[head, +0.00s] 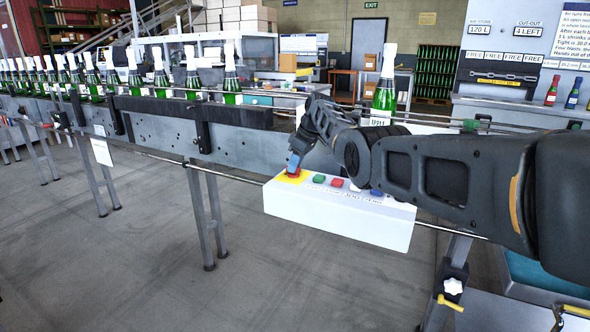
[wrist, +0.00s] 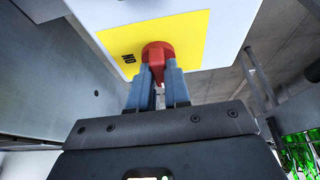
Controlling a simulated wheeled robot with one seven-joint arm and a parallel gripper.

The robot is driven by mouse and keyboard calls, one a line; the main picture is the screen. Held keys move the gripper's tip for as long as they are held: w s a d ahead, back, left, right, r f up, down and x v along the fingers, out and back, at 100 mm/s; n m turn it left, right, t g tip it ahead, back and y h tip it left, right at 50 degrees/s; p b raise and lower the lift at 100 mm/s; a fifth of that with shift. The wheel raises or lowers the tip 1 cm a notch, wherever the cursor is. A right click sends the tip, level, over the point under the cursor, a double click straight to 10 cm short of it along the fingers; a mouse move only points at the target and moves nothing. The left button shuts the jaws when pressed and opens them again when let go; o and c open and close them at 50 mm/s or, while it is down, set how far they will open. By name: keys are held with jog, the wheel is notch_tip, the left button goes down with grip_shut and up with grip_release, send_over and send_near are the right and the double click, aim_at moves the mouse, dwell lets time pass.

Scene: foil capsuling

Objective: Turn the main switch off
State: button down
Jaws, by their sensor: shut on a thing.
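The main switch is a red rotary knob on a yellow plate at the left end of a white control box (head: 335,220). In the wrist view the red switch (wrist: 156,50) sits on the yellow plate (wrist: 190,35), with the word ON printed to its left. My gripper (wrist: 158,72) has its two blue-grey fingers closed on either side of the switch's handle. In the head view my gripper (head: 294,163) reaches down to the switch (head: 293,174), and the fingers partly cover it.
Green and red buttons (head: 337,183) sit right of the switch on the box. A conveyor (head: 165,125) carries several green bottles behind and left. A white-capped bottle (head: 385,92) stands beyond my arm. The floor at front left is clear.

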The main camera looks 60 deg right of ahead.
dwell(0.4)
jog(key=c, duration=1.1)
grip_release()
jog(key=shift+p+v, duration=0.3)
jog(key=shift+v, duration=3.55)
